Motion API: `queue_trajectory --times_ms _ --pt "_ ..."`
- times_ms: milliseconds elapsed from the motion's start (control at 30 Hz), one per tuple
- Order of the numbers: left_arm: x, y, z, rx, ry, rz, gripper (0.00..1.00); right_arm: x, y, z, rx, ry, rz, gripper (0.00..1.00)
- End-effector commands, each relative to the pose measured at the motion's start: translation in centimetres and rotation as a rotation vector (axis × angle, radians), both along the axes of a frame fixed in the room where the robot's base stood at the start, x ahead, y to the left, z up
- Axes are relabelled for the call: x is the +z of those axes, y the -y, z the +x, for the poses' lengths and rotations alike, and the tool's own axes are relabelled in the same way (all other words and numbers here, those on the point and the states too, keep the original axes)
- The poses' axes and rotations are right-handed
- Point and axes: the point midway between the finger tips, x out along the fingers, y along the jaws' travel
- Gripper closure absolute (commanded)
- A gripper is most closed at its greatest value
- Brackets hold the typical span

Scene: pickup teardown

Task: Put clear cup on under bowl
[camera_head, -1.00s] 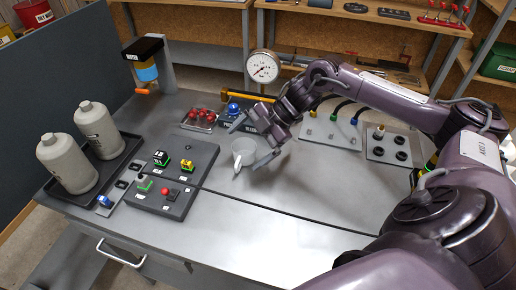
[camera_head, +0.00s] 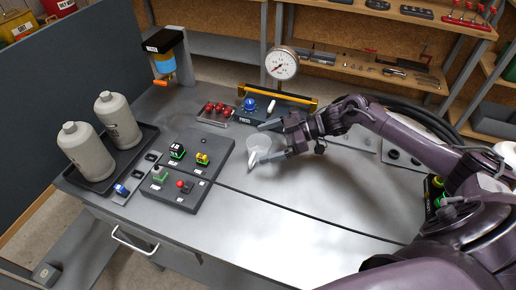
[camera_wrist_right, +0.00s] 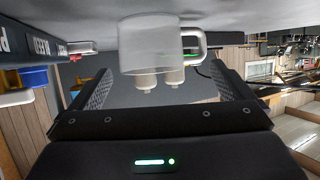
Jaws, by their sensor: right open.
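The clear cup (camera_head: 259,145) stands on the grey bench just right of the dark switch panel. It looks whitish and see-through, and its handle shows on the right in the right wrist view (camera_wrist_right: 193,42). My right gripper (camera_head: 271,142) is open, low over the bench, with a finger on each side of the cup. In the right wrist view, the cup (camera_wrist_right: 150,45) sits between and just beyond the open fingertips (camera_wrist_right: 158,70); contact cannot be told. A blue-filled bowl (camera_head: 164,64) hangs below a black head on a post at the back left, with an orange spout beneath. My left gripper is out of view.
Two grey bottles (camera_head: 86,150) stand in a black tray at the left. The switch panel (camera_head: 190,163) lies left of the cup. A pressure gauge (camera_head: 281,64) and red parts in a clear tray (camera_head: 214,112) are behind.

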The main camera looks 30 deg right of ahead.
Motion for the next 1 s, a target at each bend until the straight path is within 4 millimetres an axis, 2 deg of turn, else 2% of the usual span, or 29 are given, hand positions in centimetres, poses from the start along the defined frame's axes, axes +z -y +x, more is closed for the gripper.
queue_trajectory --times_ms 100,367,867,1000 --pt "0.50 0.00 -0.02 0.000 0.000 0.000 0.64 -0.38 -1.12 0.54 0.000 0.001 0.000 0.00" --pt "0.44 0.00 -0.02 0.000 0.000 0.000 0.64 -0.71 -1.36 0.67 0.000 0.001 -0.003 0.00" --pt "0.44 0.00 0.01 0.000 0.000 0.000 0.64 -0.70 -1.34 0.64 0.000 0.001 -0.003 0.62" --pt "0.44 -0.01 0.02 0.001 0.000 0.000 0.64 -0.69 -1.33 0.63 0.000 0.001 -0.003 0.62"
